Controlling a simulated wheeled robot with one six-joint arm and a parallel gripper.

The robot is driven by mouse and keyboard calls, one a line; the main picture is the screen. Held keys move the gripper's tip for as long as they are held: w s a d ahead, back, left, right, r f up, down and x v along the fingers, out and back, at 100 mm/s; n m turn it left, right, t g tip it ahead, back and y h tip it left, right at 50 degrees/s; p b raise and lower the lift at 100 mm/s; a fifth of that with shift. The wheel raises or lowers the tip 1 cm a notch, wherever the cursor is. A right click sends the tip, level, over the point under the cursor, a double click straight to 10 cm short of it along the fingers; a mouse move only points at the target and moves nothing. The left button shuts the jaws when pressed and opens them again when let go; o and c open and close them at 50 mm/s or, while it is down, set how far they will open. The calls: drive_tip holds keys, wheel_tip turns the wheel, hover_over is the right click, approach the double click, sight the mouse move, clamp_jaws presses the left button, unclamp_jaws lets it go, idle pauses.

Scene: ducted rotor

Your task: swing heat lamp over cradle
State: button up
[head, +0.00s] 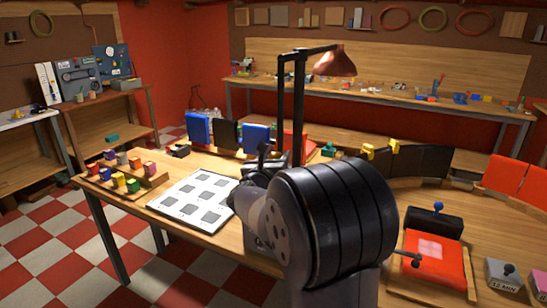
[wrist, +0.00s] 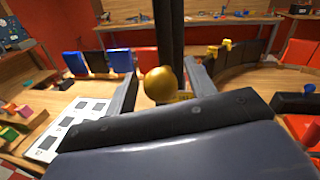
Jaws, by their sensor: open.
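The heat lamp has a copper shade (head: 335,62) on a thin black arm reaching right from a tall black post (head: 299,105). The post also rises just beyond my gripper in the wrist view (wrist: 169,35). A gold ball knob (wrist: 161,83) shows between the fingers of my gripper (wrist: 160,76), which is open with gaps at both sides. Whether the knob belongs to the lamp cannot be told. In the head view my own arm hides the knob and most of the gripper. Which fixture is the cradle is unclear; an orange pad with a black roller (head: 435,255) lies at right.
A white sheet with grey squares (head: 197,199) and a tray of coloured blocks (head: 128,172) lie on the left table. Upright blue panels (head: 198,130) and black panels (head: 420,160) stand around the post. A grey 12 MIN block (head: 502,275) sits front right.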

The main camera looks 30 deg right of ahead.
clamp_jaws()
idle(0.5)
